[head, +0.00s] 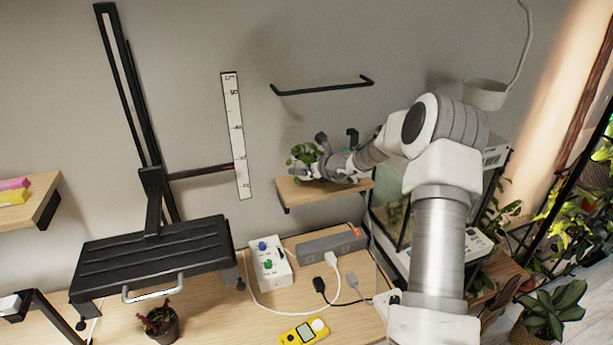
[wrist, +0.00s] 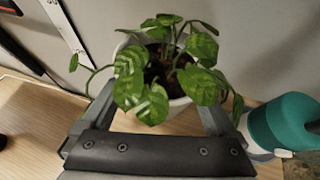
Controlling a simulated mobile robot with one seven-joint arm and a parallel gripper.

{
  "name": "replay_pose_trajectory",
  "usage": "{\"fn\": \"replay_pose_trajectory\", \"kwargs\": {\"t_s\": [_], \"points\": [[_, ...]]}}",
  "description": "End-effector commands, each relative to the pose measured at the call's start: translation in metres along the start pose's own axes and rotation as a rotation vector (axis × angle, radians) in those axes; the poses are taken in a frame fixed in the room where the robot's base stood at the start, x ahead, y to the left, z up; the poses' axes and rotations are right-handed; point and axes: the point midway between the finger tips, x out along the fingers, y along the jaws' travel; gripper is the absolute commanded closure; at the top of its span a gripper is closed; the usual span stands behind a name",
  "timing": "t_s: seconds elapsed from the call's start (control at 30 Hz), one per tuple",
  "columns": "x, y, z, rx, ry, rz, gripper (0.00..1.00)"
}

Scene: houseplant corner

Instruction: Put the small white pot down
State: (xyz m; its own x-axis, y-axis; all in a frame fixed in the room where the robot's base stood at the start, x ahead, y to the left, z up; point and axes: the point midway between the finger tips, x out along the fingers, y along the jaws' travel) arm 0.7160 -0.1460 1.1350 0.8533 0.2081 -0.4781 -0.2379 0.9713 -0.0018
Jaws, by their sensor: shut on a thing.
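The small white pot (wrist: 178,108) holds a plant with broad, pale-striped green leaves (wrist: 140,80). My gripper (wrist: 155,105) is shut on the pot, with one finger on each side of it. The leaves hide much of the pot's rim and front. In the head view, the plant (head: 303,153) and my gripper (head: 318,168) are at the small wooden wall shelf (head: 305,194), over its left part. I cannot tell whether the pot's base touches the shelf; the base is hidden.
A teal and white object (wrist: 285,122) stands close to the right of the pot in the wrist view. A ruler-like strip (head: 236,135) hangs on the wall at the left. A black rail (head: 322,88) is above the shelf. A power strip (head: 332,244) lies below.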

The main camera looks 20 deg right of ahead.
Motion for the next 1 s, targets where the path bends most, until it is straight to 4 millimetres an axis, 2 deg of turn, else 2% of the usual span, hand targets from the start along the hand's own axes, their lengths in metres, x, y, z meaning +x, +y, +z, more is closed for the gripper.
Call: {"fn": "replay_pose_trajectory", "kwargs": {"t_s": [0.1,0.2,0.67,0.7,1.0], "points": [[0.009,0.000,-0.017,0.004,0.002,0.001,0.85],[0.014,0.000,-0.026,0.002,0.000,0.000,0.85],[0.018,0.000,-0.033,0.000,-0.001,-0.001,0.85],[0.017,0.000,-0.033,0.001,0.001,-0.001,0.00],[0.016,0.000,-0.031,0.001,0.001,-0.001,0.00]]}}
